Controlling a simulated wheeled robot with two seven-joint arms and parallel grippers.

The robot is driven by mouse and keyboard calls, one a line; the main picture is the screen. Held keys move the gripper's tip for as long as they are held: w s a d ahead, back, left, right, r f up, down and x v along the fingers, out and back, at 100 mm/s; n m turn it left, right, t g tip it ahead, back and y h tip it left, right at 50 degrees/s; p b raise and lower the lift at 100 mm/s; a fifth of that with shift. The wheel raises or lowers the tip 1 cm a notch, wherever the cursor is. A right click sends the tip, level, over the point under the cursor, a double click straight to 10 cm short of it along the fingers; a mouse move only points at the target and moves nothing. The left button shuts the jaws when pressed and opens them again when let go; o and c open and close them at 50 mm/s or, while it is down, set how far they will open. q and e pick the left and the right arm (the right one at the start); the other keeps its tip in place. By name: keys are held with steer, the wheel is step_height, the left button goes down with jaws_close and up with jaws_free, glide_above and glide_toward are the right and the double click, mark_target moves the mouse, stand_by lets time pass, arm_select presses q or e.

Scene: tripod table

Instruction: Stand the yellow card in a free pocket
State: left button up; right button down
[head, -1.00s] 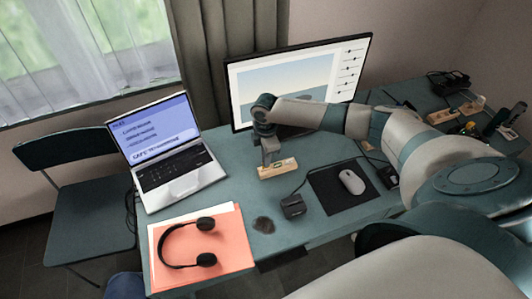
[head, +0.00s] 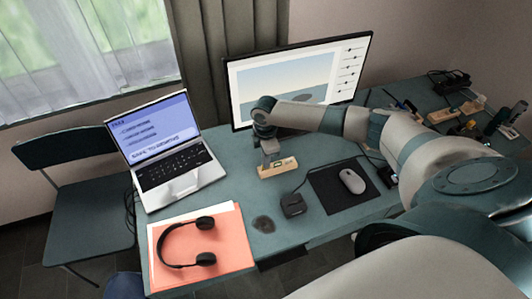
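A small wooden block (head: 277,168) with a pale label lies on the table in front of the monitor. It could be the pocket holder, but its pockets are too small to make out. My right gripper (head: 270,157) points down at the back of this block, very close to it. Whether its fingers are apart or closed is too small to tell. I cannot make out the yellow card in this view; the gripper or arm may hide it. My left gripper is not in view.
A laptop (head: 172,150), headphones (head: 187,243) on an orange folder (head: 232,250), a small black box (head: 293,204) and a mouse (head: 352,181) on a dark pad (head: 329,196) surround the block. The monitor (head: 300,80) stands close behind. More wooden holders (head: 442,116) stand at right.

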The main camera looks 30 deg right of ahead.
steer(key=shift+f, duration=0.75)
steer(key=c, duration=1.9)
jaws_free()
steer(key=shift+c, duration=0.2)
steer(key=shift+r+b, duration=0.15)
steer(key=shift+b, duration=0.15)
step_height(320, 180, up, 17)
steer(key=b, duration=0.4)
